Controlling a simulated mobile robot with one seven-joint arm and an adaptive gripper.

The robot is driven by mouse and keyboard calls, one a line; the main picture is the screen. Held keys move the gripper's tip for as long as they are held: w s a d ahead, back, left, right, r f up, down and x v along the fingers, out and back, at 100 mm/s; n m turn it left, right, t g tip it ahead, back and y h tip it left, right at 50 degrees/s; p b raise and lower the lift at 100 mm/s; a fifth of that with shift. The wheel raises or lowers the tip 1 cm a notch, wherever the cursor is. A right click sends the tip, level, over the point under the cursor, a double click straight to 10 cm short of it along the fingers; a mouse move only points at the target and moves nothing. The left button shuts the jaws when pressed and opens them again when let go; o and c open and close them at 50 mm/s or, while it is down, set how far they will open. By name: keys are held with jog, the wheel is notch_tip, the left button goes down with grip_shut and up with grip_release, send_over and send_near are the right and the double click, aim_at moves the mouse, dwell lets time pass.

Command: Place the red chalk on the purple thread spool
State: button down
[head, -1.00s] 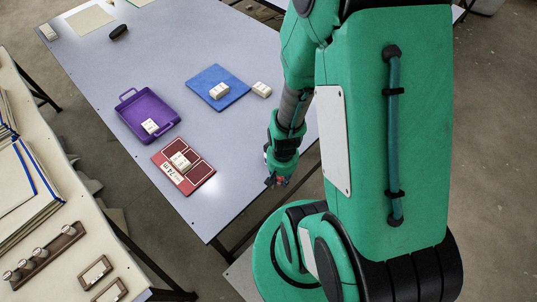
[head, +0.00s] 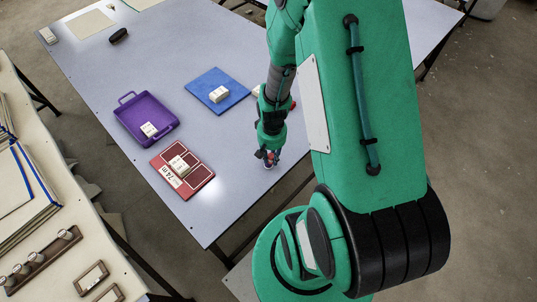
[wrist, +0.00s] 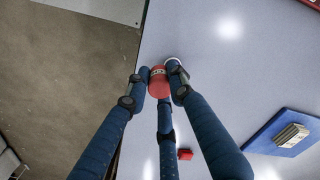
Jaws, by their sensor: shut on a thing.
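My gripper (head: 268,152) is shut on the red chalk (wrist: 159,83), a short red piece with a pale marked band, seen between the fingers in the wrist view. In the head view the gripper is low over the table's right side. A small round thing with a pale rim and a purplish tint, apparently the purple thread spool (head: 268,166), is just under the fingertips. In the wrist view only a whitish rim (wrist: 172,61) shows beside the chalk, partly behind a finger. I cannot tell whether chalk and spool touch.
A red card (head: 200,178) with a pale block lies left of my gripper. A purple tray (head: 130,117) and a blue board (head: 237,92), each with a pale block, lie farther back. A small red block (wrist: 185,154) lies on the table. The table edge (wrist: 141,45) is close.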

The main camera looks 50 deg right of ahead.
jog(key=shift+w+d+f, duration=0.1)
jog(key=shift+w+d, duration=0.45)
jog(key=shift+w, duration=0.35)
jog(key=shift+w+d+f, duration=0.1)
jog(key=shift+w+d, duration=0.4)
jog(key=shift+w, duration=0.4)
jog(key=shift+f+b, duration=0.7)
jog(key=shift+f, duration=1.05)
jog(key=shift+f, duration=0.15)
jog(key=c, duration=1.5)
grip_release()
